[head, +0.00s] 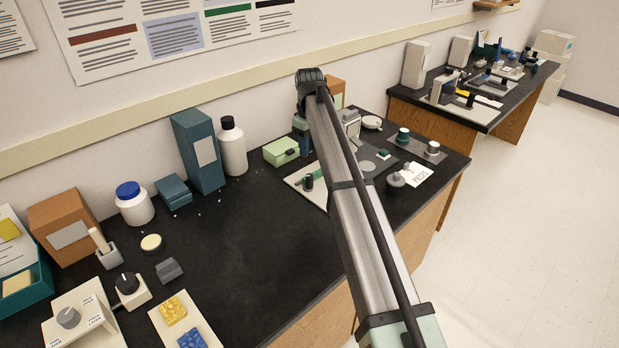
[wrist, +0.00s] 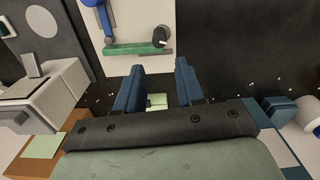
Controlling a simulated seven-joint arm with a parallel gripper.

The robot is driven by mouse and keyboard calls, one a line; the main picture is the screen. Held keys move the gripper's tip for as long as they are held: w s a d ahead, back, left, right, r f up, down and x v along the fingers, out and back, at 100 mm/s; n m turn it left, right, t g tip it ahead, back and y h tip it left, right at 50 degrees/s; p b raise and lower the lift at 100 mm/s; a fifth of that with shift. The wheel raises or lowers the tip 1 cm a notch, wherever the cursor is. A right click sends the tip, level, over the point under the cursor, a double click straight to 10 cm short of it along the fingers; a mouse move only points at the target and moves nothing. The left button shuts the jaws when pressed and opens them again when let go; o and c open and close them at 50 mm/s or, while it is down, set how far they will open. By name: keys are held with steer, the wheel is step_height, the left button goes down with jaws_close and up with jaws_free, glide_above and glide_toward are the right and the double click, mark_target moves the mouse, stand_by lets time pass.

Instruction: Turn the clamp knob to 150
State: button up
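A black round knob (wrist: 160,37) with a light mark sits at the right end of a green bar (wrist: 135,48) on a pale board, in the wrist view. The same dark knob (head: 308,181) appears on the pale board left of my arm in the head view. I cannot read a scale or number on it. My gripper (wrist: 159,65) is open, its two blue fingers apart with nothing held between them. The knob lies beyond the fingertips, apart from them. In the head view my arm hides most of the gripper.
A blue link (wrist: 106,17) joins the green bar's left end. A pale green box (head: 281,151) stands by the board. Other knobs, a grey one (head: 68,317) and a black one (head: 127,284), sit on boxes at the front left. The middle of the black bench (head: 245,235) is clear.

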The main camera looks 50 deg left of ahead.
mark_target(310, 175)
step_height(310, 175, down, 12)
steer(key=shift+f, duration=0.25)
stand_by(0.3)
steer(key=shift+c, duration=0.3)
jaws_close()
steer(key=shift+m, duration=2.1)
